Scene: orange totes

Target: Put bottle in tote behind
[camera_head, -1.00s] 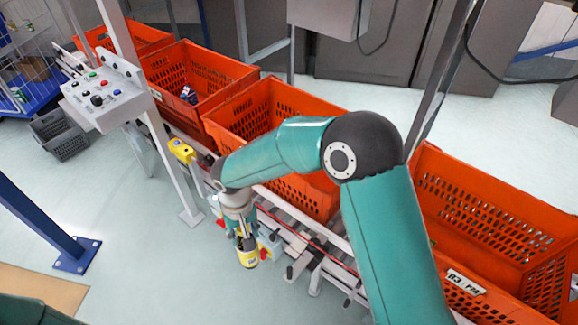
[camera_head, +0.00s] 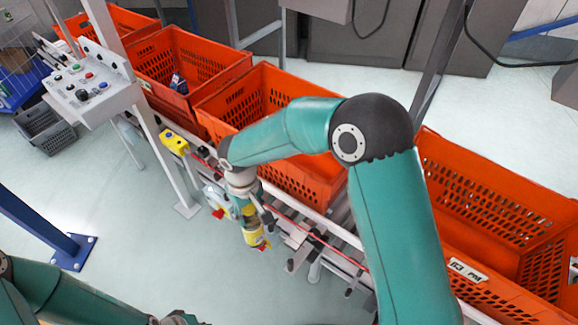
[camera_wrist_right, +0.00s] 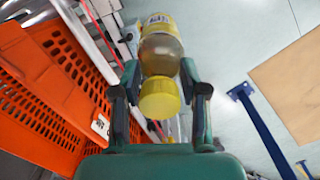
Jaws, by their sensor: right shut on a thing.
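The bottle (camera_head: 252,238) has a yellow cap and a yellow band, with a clear brownish middle in the right wrist view (camera_wrist_right: 160,52). My right gripper (camera_head: 250,218) is shut on it, with a finger on each side of it in the right wrist view (camera_wrist_right: 159,72). The gripper points down in front of the conveyor, outside the totes. Behind the arm stands an orange tote (camera_head: 318,192), partly hidden by my forearm. Another orange tote (camera_head: 222,78) to its left holds a small dark blue item (camera_head: 179,83). My left forearm shows at the bottom left; its gripper is out of frame.
A large orange tote (camera_head: 500,200) stands at the right, and another (camera_head: 128,22) at the far left. A control box (camera_head: 92,85) on a post and a yellow device (camera_head: 174,142) are by the conveyor. A blue post (camera_head: 45,222) stands at the left. The floor in front is open.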

